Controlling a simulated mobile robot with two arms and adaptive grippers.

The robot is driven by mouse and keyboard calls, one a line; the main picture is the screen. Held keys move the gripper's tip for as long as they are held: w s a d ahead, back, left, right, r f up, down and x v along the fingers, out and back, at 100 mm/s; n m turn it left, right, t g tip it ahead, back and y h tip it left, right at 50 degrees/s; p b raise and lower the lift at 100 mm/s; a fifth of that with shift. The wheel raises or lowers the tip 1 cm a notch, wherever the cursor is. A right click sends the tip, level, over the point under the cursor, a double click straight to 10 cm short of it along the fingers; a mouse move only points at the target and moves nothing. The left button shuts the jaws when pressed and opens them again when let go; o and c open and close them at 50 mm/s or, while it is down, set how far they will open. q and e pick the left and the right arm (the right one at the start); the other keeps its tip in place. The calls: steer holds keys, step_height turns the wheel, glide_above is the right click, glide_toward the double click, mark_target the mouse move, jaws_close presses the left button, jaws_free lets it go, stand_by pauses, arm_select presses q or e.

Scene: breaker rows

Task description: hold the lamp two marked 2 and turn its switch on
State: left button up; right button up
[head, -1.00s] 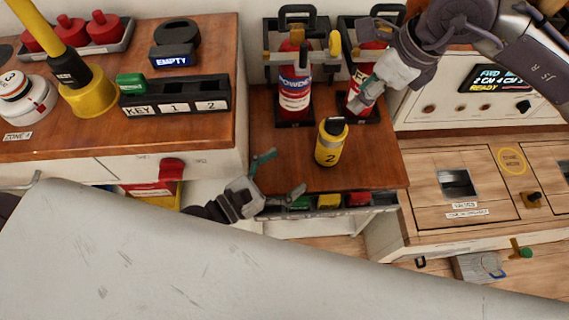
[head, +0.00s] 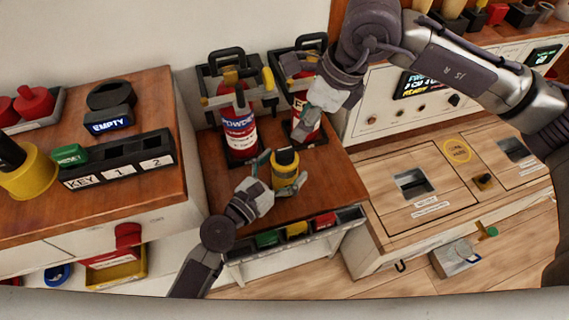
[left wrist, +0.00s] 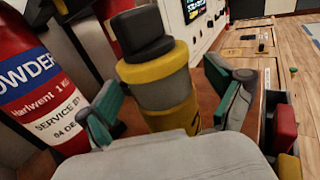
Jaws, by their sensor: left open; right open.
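Lamp two (head: 286,167) is a yellow cylinder with a grey band and a black top, upright on the brown wooden counter. It also shows in the left wrist view (left wrist: 160,75), where only an edge of a dark mark shows low on its right side. My left gripper (head: 281,173) is open with its green-padded fingers on either side of the lamp. In the left wrist view a gap shows at the right finger; contact at the left one is unclear. My right gripper (head: 318,108) is open, higher up in front of the second red extinguisher. I cannot make out the switch.
A red powder extinguisher (head: 240,132) stands left of the lamp, and another (head: 303,122) behind my right gripper. A black holder labelled KEY, 1, 2 (head: 120,162) is on the left counter. Coloured bins (head: 297,229) hang along the front edge.

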mark_target(286, 148)
arm_select(q)
steer(key=shift+w+d, duration=0.1)
steer(key=shift+c, duration=0.4)
steer(key=c, duration=1.6)
arm_select(e)
steer(key=shift+c, duration=0.2)
arm_select(q)
steer(key=shift+c, duration=0.2)
arm_select(e)
steer(key=a+f+n+g, duration=0.1)
steer(key=f+n, duration=0.1)
steer(key=f, duration=0.1)
steer(key=w+a+f+n+g, duration=0.1)
steer(key=f+n, duration=0.2)
steer(key=a+f+n, duration=0.1)
steer(key=f+n, duration=0.1)
steer(key=f, duration=0.1)
steer(key=shift+w+a+f+g+y, duration=0.2)
steer(key=shift+w+f+g+y, duration=0.1)
steer(key=shift+g, duration=0.1)
steer(key=shift+r, duration=0.1)
jaws_close()
